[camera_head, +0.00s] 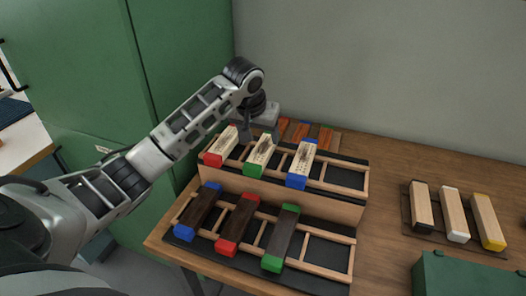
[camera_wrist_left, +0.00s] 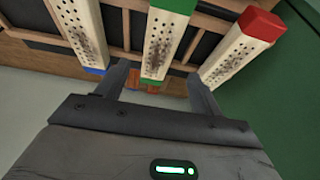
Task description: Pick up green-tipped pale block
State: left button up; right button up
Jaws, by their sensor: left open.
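The green-tipped pale block (camera_head: 261,152) lies in the middle of three pale blocks on the upper rack, with dark specks on its top. In the left wrist view the block (camera_wrist_left: 164,45) shows between the two fingers, with a gap on each side. My left gripper (camera_head: 260,135) is open at the block's far end, its fingers pointing down; it also shows in the left wrist view (camera_wrist_left: 158,75). I cannot tell how far down the fingers reach beside the block. My right gripper is not in view.
A red-tipped pale block (camera_head: 221,146) and a blue-tipped one (camera_head: 301,163) flank it closely. Dark blocks (camera_head: 238,225) lie on the lower rack. Reddish-brown pieces (camera_head: 300,132) lie behind. More pale blocks (camera_head: 455,215) and a green box (camera_head: 465,275) stand right.

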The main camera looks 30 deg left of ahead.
aim_at(263, 147)
pick_arm(q)
jog(key=shift+p+x, duration=0.4)
jog(key=shift+x, duration=2.75)
jog(key=shift+s+d, duration=0.1)
jog(key=shift+d, duration=0.05)
jog(key=c, duration=1.2)
jog(key=shift+o, duration=0.2)
